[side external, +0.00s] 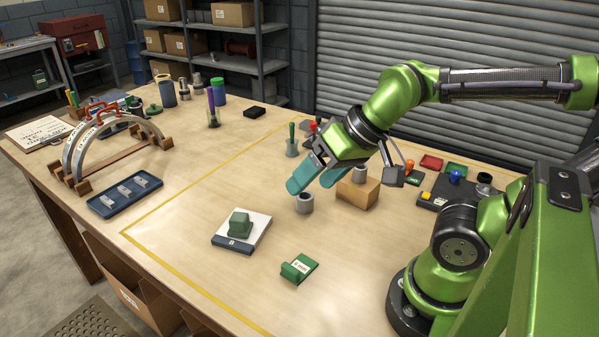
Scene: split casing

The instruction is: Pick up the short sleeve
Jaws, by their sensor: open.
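A short grey sleeve (304,204), a hollow cylinder with a dark bore, stands upright on the table inside the yellow outline. I take it to be the short sleeve. My gripper (311,184) hangs just above it, with its two teal fingers spread apart and pointing down to the left. No object shows between the fingers. The left fingertip looks close to the sleeve's top in this view; I cannot tell the exact gap.
A wooden block (358,191) stands close right of the sleeve. A white-topped base (259,226) bearing a green block (240,224) and a green part (299,268) lie in front. A grey cup (292,150) stands behind. Arched casing parts (78,150) and a blue tray (101,205) are left.

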